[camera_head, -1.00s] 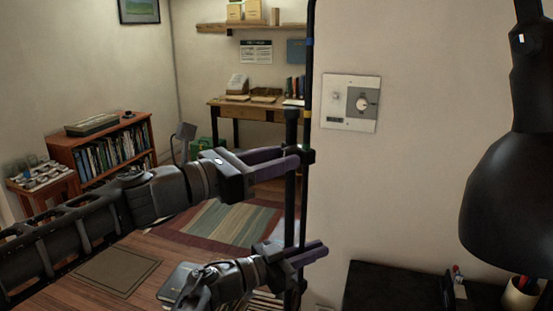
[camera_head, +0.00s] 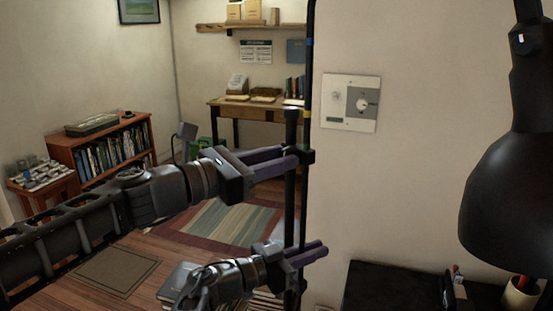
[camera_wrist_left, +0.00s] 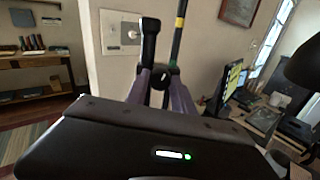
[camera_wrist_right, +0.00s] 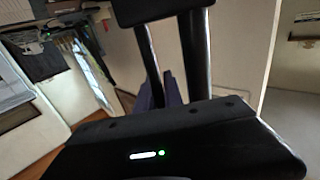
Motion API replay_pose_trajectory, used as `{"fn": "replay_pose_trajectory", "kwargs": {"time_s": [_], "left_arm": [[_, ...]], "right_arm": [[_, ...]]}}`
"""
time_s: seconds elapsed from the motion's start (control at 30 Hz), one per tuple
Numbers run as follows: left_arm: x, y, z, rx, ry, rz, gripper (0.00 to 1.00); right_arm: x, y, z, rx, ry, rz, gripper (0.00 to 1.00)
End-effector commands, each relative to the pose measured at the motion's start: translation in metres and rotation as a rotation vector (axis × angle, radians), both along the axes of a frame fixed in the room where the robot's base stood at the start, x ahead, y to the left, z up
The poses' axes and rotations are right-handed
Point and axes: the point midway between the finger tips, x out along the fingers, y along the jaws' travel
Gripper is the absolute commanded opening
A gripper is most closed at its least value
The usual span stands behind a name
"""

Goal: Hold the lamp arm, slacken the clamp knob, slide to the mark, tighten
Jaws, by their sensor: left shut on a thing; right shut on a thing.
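The lamp arm (camera_head: 309,90) is a thin dark pole beside a thicker, shorter black post (camera_head: 291,125). It carries a yellow mark, above the clamp (camera_head: 309,156), and a blue mark higher up. My left gripper (camera_head: 297,156) is shut at the clamp; its fingers sit around the round clamp knob (camera_wrist_left: 162,76), partly hidden. My right gripper (camera_head: 322,250) is shut on the lamp arm lower down. In the right wrist view the pole (camera_wrist_right: 150,60) runs between its fingers, behind the thick post (camera_wrist_right: 196,50). The black lamp shade (camera_head: 510,200) hangs at the right.
A wall panel with a dial (camera_head: 350,102) is right of the pole. A black desk top (camera_head: 390,288) with a pen cup (camera_head: 520,292) lies below the shade. A bookcase (camera_head: 105,145), rug (camera_head: 228,222) and wooden desk (camera_head: 225,106) stand farther back, clear of the grippers.

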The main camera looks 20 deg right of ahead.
Motion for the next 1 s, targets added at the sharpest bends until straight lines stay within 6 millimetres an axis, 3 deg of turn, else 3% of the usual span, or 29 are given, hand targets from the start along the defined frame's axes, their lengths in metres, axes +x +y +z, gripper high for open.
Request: {"fn": "replay_pose_trajectory", "kwargs": {"time_s": [0.37, 1.0], "left_arm": [[-0.0006, -0.0001, 0.0001, 0.097, -0.234, 0.000, 0.00], [-0.0018, -0.0009, 0.0002, 0.326, -0.794, -0.002, 0.00]], "right_arm": [[0.0010, 0.0003, 0.0023, -0.003, -0.002, 0.003, 0.00], [0.0010, 0.0002, 0.0023, -0.003, -0.002, 0.003, 0.00]]}}
